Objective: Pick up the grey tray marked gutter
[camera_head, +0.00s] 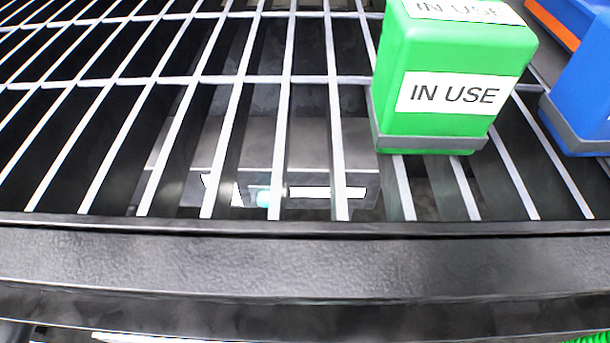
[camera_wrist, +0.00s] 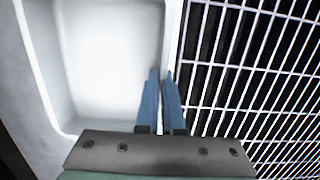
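A pale grey tray (camera_wrist: 62,85) with raised walls and rounded corners fills the left of the wrist view; its inside is empty where it shows. No marking on it can be read. My gripper (camera_wrist: 160,74) has two blue fingers close together at the tray's right wall. The left finger is on the tray's inner side and the right finger on the grate side. Only a narrow gap is between them, and they look shut on the wall. Neither the tray nor my gripper shows in the head view.
A wire grate (camera_head: 287,80) covers most of the head view, with a black front beam (camera_head: 300,262). A green box labelled IN USE (camera_head: 440,130) stands on it, with a blue bin (camera_head: 585,100) to its right. A grey labelled object (camera_head: 310,165) lies below the bars.

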